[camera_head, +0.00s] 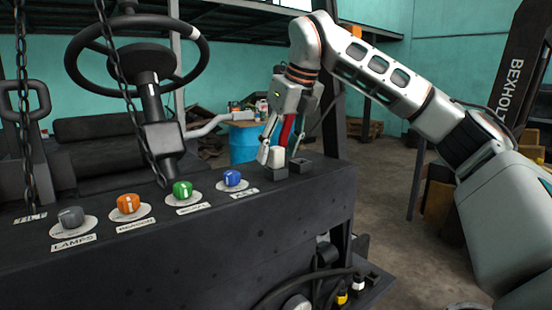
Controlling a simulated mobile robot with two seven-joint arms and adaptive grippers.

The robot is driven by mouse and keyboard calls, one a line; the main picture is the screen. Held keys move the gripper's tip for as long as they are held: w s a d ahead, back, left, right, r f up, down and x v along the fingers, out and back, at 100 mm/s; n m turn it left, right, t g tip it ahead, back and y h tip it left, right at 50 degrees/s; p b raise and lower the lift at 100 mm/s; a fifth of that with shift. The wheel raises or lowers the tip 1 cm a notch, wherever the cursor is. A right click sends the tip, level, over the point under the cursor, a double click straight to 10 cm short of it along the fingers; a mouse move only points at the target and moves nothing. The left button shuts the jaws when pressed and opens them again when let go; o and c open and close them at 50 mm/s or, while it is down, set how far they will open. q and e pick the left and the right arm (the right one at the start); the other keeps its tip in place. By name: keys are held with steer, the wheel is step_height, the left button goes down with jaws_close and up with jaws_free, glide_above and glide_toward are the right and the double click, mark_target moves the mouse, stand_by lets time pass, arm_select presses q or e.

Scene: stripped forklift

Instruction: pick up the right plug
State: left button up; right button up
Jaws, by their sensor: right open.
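A pale, blocky plug (276,157) stands in a dark socket (276,173) at the right end of the forklift's console. A second dark socket block (301,165) sits just right of it. My right gripper (280,152) points down above the two, its fingers apart, one left of the pale plug and one to its right. I cannot tell if the fingers touch it. A red piece (287,129) shows between the fingers; what it belongs to is unclear. My left gripper is not in view.
Grey, orange, green and blue knobs line the console (180,250) to the left. A steering wheel (137,50) and hanging chains stand behind and above. A dark post rises just right of the gripper. Cables and connectors (342,297) hang below the console's right end.

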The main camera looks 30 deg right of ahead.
steer(key=c, duration=1.2)
steer(key=shift+r, duration=0.15)
